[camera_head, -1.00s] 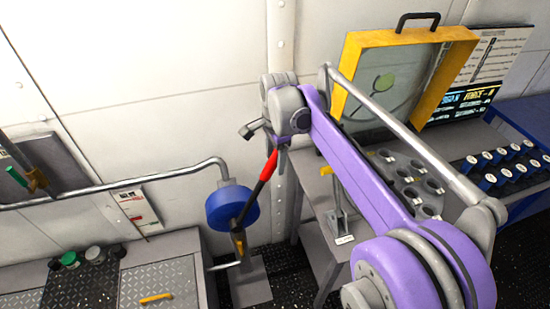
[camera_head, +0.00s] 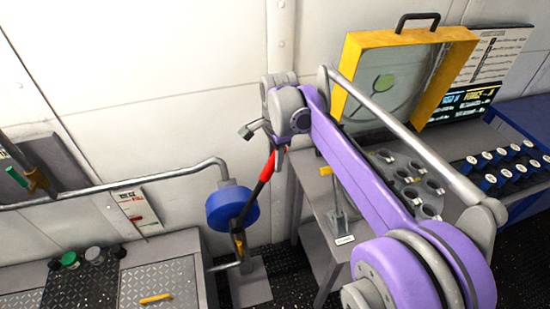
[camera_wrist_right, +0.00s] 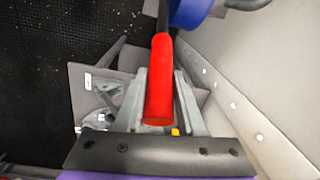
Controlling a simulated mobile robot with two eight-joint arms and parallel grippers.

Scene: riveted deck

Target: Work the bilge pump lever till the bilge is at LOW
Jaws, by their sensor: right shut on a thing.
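The bilge pump lever (camera_head: 261,180) has a red grip and a dark shaft. It leans up and to the right from a yellow-marked pivot beside the blue pump drum (camera_head: 228,207). My right gripper (camera_head: 277,157) is shut on the upper part of the red grip. In the right wrist view, the red grip (camera_wrist_right: 160,85) lies between the two grey fingers (camera_wrist_right: 164,98), with the blue drum (camera_wrist_right: 190,10) beyond. A small wall plate with red and green marks (camera_head: 139,212) is left of the pump; its reading is too small to tell. My left gripper is out of view.
A grey pipe (camera_head: 130,183) runs along the wall into the drum. A grey bench with a yellow-framed case (camera_head: 455,36) stands to the right under my arm. A low tread-plate locker (camera_head: 185,275) with a yellow handle is at lower left.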

